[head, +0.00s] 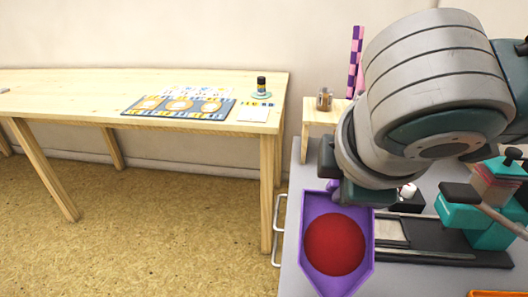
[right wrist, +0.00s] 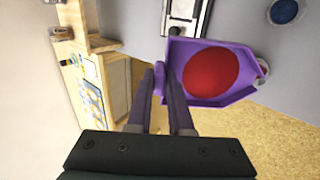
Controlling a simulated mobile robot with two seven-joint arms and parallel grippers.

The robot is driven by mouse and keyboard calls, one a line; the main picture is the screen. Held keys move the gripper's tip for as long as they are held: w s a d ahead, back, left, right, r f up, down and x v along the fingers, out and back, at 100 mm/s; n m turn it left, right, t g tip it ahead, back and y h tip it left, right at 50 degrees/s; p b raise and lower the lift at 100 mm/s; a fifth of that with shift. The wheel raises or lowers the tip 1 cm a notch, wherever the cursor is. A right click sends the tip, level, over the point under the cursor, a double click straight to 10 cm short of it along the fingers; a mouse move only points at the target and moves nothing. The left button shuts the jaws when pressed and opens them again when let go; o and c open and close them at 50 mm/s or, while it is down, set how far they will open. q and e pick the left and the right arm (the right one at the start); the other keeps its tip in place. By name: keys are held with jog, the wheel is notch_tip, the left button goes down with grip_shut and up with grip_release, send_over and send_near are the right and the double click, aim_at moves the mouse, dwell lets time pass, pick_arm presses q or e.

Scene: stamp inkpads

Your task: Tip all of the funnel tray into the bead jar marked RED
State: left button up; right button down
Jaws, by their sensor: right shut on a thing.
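The funnel tray (head: 365,272) is purple, with a pointed end towards the bottom of the head view. A round heap of red beads (head: 334,244) lies in it. My right gripper (head: 336,190) is shut on the tray's back end; in the right wrist view the fingers (right wrist: 160,84) close on the tray's purple tab, and the tray (right wrist: 212,101) extends to the right. The tray looks about level; I cannot tell its height above the grey bench. A small jar (head: 324,98) with brownish contents stands on a wooden stand. No RED marking is readable. My left gripper is out of view.
The grey bench (head: 289,270) holds a dark device with a pale plate (head: 390,233) and a teal device (head: 485,215). The small wooden stand (head: 318,116) is at its back. A wooden table (head: 60,102) with a patterned mat stands left, across open floor.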

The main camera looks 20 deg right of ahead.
aim_at(335, 237)
jog(key=shift+s+a+r+t+p, duration=0.2)
jog(key=shift+s+r+t+p, duration=0.15)
jog(key=shift+s+p, duration=0.1)
dwell(0.3)
jog(key=shift+s+a+r+t+h+p, duration=0.25)
jog(key=shift+s+r+h+p, duration=0.05)
jog(key=shift+s+h+p, duration=0.1)
jog(key=shift+s+a+r, duration=0.15)
jog(key=shift+s+a+r+t+p, duration=0.1)
jog(key=shift+s+t+p, duration=0.05)
jog(key=shift+t+p, duration=0.2)
jog(key=shift+s+h, duration=0.1)
jog(key=shift+h, duration=0.2)
jog(key=shift+s+a+r+t, duration=0.2)
jog(key=shift+s+a+t, duration=0.05)
jog(key=shift+s+t, duration=0.1)
